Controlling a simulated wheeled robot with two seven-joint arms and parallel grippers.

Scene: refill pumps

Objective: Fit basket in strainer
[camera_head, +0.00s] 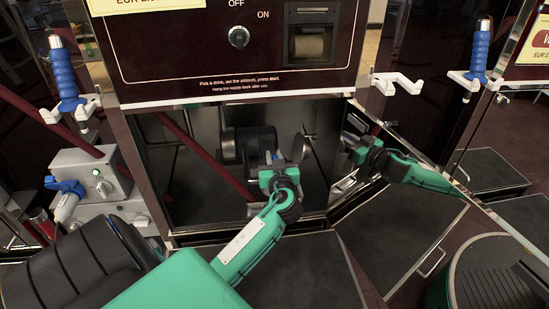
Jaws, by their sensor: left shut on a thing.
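My left gripper (276,168) reaches into the open cabinet under the red pump panel, at the middle of the view. It is shut on a small grey thing, most likely the basket, largely hidden by the fingers. A dark ribbed cylinder (250,145) lies behind the gripper; it may be the strainer body. I cannot tell whether the held thing touches the cylinder.
A grey box (92,177) with a blue-handled valve stands at left. Blue nozzles (65,82) hang on either side. A round ribbed lid (497,275) is at bottom right.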

